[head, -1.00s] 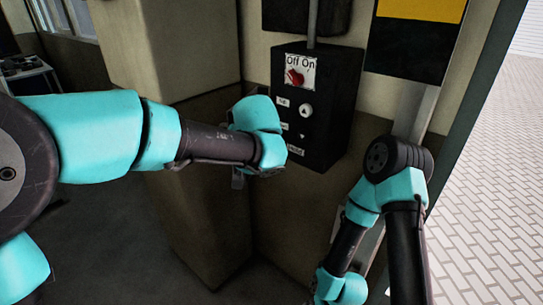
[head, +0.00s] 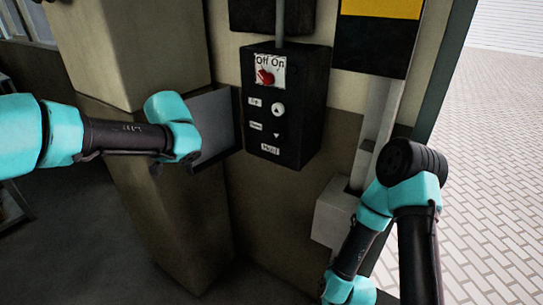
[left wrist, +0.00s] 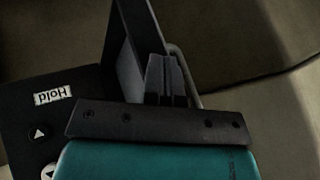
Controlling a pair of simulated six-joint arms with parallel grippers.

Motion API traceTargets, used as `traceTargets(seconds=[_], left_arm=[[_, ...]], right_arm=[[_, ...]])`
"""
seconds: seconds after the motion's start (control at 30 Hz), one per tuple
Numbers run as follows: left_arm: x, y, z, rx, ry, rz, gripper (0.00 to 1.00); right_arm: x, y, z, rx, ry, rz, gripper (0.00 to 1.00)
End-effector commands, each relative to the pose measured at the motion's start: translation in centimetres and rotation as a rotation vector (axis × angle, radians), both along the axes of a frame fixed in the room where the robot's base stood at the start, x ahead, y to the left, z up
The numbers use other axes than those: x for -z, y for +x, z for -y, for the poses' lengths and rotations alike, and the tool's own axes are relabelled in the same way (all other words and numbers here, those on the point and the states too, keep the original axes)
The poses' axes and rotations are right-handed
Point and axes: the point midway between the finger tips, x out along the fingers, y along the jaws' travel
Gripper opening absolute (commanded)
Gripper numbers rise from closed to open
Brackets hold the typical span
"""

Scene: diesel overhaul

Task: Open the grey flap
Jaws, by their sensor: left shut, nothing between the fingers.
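The grey flap (head: 213,112) shows in the head view as a flat grey panel standing out to the left of the black control box (head: 290,110), with its lower edge visible. My left gripper (left wrist: 167,75) is shut and empty. In the left wrist view its fingers are beside the dark edge-on panel of the flap (left wrist: 128,45); I cannot tell whether they touch it. In the head view my left wrist covers the flap's left part. My right arm reaches down at the lower right, and its gripper is out of view.
The control box carries a red Off/On knob (head: 265,77) and several labelled buttons. A beige pillar (head: 125,50) stands behind my left arm. A pale grey box (head: 333,212) and post are near my right arm. Brick paving lies at the right.

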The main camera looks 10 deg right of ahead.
Motion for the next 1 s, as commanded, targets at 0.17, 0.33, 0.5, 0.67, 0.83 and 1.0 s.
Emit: traceTargets(seconds=[0.17, 0.33, 0.5, 0.67, 0.83, 1.0], left_arm=[[0.0, 0.0, -0.1, -0.001, 0.000, 0.001, 0.00], [0.0, 0.0, -0.1, -0.001, 0.000, 0.001, 0.00], [0.0, -0.1, 0.2, 0.000, 0.000, 0.000, 0.00], [-0.1, -1.1, 1.3, 0.007, 0.001, 0.001, 0.00], [0.0, -3.0, 3.5, 0.016, 0.001, 0.001, 0.00], [-2.9, -4.9, 3.4, 0.011, -0.001, 0.005, 0.00]], right_arm=[[0.0, 0.0, 0.0, 0.000, 0.000, 0.000, 0.96], [0.0, 0.0, 0.0, 0.000, 0.000, 0.000, 0.96], [0.0, 0.0, 0.0, 0.000, 0.000, 0.000, 0.96], [0.0, 0.0, 0.0, 0.000, 0.000, 0.000, 0.96], [0.0, 0.0, 0.0, 0.000, 0.000, 0.000, 0.96], [0.0, 0.0, 0.0, 0.000, 0.000, 0.000, 0.96]])
